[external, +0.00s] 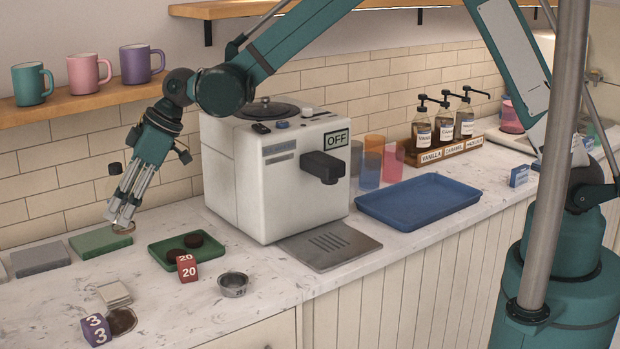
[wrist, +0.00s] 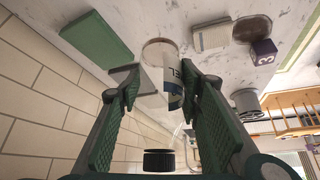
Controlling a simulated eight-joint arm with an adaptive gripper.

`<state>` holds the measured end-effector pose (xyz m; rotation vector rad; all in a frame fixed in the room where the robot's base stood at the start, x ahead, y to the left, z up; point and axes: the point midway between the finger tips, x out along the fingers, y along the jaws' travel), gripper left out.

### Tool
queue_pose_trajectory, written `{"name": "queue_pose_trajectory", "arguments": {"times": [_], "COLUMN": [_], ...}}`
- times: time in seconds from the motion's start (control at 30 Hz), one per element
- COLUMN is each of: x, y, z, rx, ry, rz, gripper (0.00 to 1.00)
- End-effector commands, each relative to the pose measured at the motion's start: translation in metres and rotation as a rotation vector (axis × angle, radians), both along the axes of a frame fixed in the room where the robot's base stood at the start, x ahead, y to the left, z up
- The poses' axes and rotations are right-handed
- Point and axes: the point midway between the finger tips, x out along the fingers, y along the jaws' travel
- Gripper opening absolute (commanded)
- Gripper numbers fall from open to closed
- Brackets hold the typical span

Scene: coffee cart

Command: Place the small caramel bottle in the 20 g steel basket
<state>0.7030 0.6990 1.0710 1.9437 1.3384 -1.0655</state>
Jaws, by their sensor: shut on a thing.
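My gripper (external: 122,218) is over the left part of the counter, near the wall and beside a green block (external: 100,242). In the wrist view the fingers (wrist: 165,88) are shut on a small clear bottle with a black cap (wrist: 158,160) and a label (wrist: 174,88) ending in "EL", which fits the caramel bottle. In the external view its cap (external: 115,169) shows beside the fingers; most of its body is hard to make out. The small round steel basket (external: 234,285) stands apart at the counter's front, right of a red "20" cube (external: 187,267). It looks empty.
The white coffee machine (external: 230,190) stands behind the basket. A grey block (external: 40,259), pale stacked squares (external: 114,295) and a purple "3" cube (external: 96,331) are at left. Mugs sit on a shelf above.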

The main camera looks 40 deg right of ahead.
Motion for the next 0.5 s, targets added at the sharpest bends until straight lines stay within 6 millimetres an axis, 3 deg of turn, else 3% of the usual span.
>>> {"name": "queue_pose_trajectory", "arguments": {"times": [0.5], "x": [-0.093], "y": [-0.070], "z": [0.017], "rx": [-0.001], "ry": [0.003], "rz": [0.088], "gripper": [0.16]}}
